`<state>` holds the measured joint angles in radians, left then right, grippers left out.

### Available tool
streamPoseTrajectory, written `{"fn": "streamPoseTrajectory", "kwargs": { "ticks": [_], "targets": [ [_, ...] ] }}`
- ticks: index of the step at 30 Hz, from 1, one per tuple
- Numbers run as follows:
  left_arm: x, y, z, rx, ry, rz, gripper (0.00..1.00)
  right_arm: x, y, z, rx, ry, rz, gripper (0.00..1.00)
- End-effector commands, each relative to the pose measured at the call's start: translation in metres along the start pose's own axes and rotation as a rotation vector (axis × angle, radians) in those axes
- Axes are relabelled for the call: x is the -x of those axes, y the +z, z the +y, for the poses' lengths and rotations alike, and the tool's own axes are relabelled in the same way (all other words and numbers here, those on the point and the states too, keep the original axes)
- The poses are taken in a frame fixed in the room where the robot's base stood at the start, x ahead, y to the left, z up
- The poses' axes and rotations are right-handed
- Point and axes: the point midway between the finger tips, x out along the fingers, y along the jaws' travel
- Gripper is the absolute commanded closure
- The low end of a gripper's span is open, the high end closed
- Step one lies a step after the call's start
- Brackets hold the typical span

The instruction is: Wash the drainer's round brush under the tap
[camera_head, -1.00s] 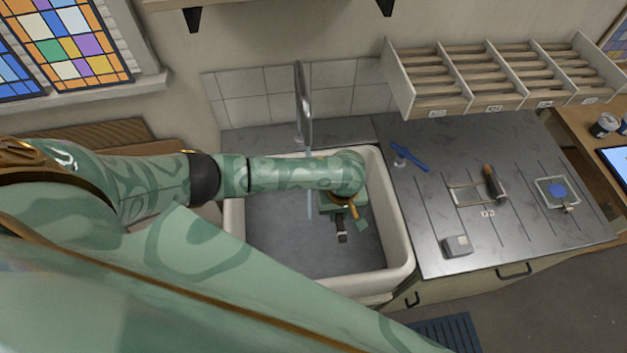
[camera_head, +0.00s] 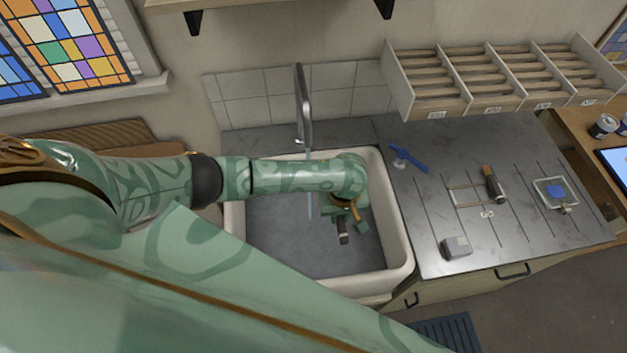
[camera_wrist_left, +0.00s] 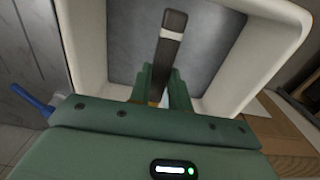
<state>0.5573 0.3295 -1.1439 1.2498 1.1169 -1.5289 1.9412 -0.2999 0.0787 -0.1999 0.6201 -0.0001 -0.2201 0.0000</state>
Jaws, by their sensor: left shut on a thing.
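My left gripper (camera_head: 344,222) is inside the sink, low over the basin. It is shut on a brush (camera_wrist_left: 169,48). In the left wrist view the brush has a dark end and a pale band, and it sticks out between the green fingers. In the head view its dark part (camera_head: 343,237) shows below the gripper. Its bristles cannot be made out. The tap (camera_head: 303,110) stands at the back of the sink (camera_head: 404,250), and a thin stream of water (camera_head: 309,200) falls left of the gripper. My right gripper is not in view.
A wire rack (camera_head: 462,197) with a dark, brown-tipped tool (camera_head: 494,183) lies on the grooved counter (camera_head: 425,225). A blue tool (camera_head: 408,158), a grey block (camera_head: 456,247) and a glass dish (camera_head: 541,190) are also there.

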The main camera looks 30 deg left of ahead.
Motion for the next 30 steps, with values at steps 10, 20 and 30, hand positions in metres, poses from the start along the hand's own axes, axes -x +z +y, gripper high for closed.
{"fn": "streamPoseTrajectory", "kwargs": {
  "ticks": [10,20,30],
  "targets": [
    [0.030,0.026,0.018,-0.001,0.002,-0.001,1.00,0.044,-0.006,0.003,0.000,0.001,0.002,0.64],
    [0.037,0.037,0.025,0.000,0.000,0.001,1.00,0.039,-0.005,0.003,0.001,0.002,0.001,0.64],
    [0.037,0.037,0.025,0.000,0.000,0.001,1.00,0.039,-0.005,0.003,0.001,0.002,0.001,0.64]
  ]
}}
